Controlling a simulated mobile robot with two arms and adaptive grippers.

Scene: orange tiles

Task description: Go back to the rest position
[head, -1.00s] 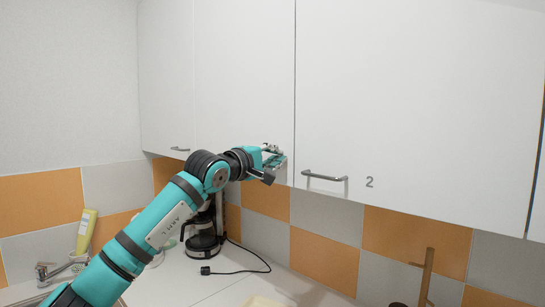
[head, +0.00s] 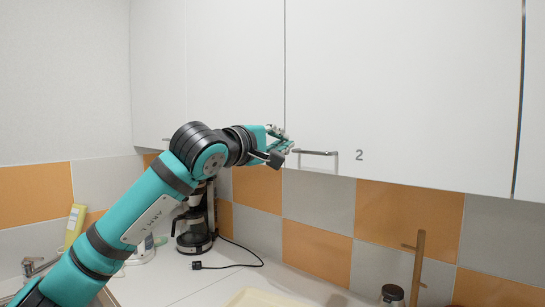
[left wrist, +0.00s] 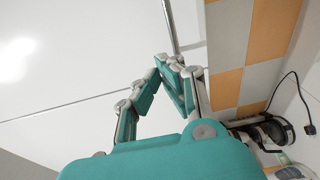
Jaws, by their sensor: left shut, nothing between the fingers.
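My left gripper (head: 285,146) is shut and empty in the head view. It is raised in front of the white wall cabinets, at the left end of the metal handle (head: 318,153) of the door marked 2 (head: 400,90). Whether it touches the handle cannot be told. In the left wrist view the gripper's fingers (left wrist: 175,63) come together at the tips with nothing between them, close to a grey bar (left wrist: 170,25) on the white door. My right gripper is not in view.
Below is a white counter with a coffee maker (head: 195,225), its black plug and cable (head: 230,266), a yellow-green bottle (head: 75,224) and a tap (head: 38,264). A wooden upright (head: 418,262) and a dark-lidded jar (head: 391,294) stand at the right.

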